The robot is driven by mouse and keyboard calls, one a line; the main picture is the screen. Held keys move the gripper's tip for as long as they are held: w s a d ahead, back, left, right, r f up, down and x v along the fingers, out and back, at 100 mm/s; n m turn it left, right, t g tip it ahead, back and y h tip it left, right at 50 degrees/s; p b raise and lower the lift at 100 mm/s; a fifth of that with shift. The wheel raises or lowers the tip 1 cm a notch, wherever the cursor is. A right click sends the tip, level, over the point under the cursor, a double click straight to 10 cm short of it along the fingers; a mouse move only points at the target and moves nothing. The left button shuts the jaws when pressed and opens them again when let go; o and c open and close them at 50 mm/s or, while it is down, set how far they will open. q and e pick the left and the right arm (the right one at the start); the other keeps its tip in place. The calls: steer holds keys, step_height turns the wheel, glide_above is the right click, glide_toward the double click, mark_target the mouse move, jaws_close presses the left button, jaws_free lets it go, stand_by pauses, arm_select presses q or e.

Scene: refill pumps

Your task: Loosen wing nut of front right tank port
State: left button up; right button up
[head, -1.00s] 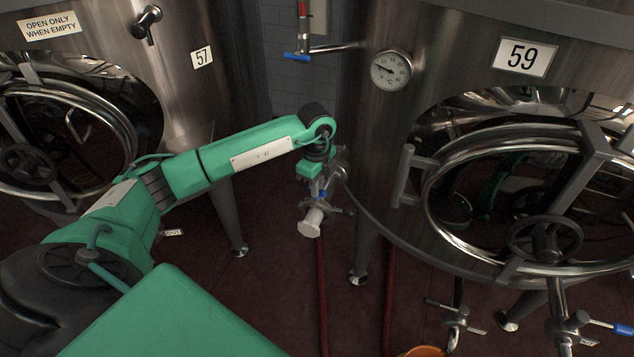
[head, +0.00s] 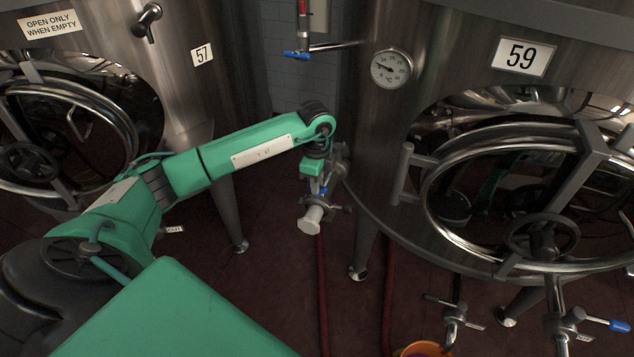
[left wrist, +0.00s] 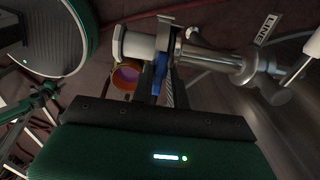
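A steel pipe fitting with a white end piece (head: 311,219) and clamp hardware (head: 341,208) hangs low between tanks 57 and 59. My left gripper (head: 319,186) reaches down onto it from above. In the left wrist view, the white end piece (left wrist: 139,46), the steel pipe (left wrist: 215,62) and a blue part (left wrist: 160,72) lie at the tips of my dark fingers (left wrist: 163,84). The finger gap and any contact with a wing nut are unclear. Another fitting with a clamp (head: 455,313) and one with a blue handle (head: 617,325) are at the lower right. My right gripper is not in view.
Tank 59 (head: 385,130) stands close on the right of my left gripper, with a round hatch and handwheel (head: 543,236). Tank 57 (head: 190,100) is on the left. Red hoses (head: 322,290) and an orange bucket (head: 422,349) are below.

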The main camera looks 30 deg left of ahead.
arm_select(q)
steer(key=shift+o, duration=1.3)
step_height(320, 180, up, 14)
steer(key=b, duration=0.1)
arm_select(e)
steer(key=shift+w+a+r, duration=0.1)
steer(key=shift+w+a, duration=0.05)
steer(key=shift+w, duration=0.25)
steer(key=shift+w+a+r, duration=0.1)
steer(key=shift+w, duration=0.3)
arm_select(q)
steer(key=shift+s+a+f, duration=0.1)
steer(key=shift+f, duration=0.1)
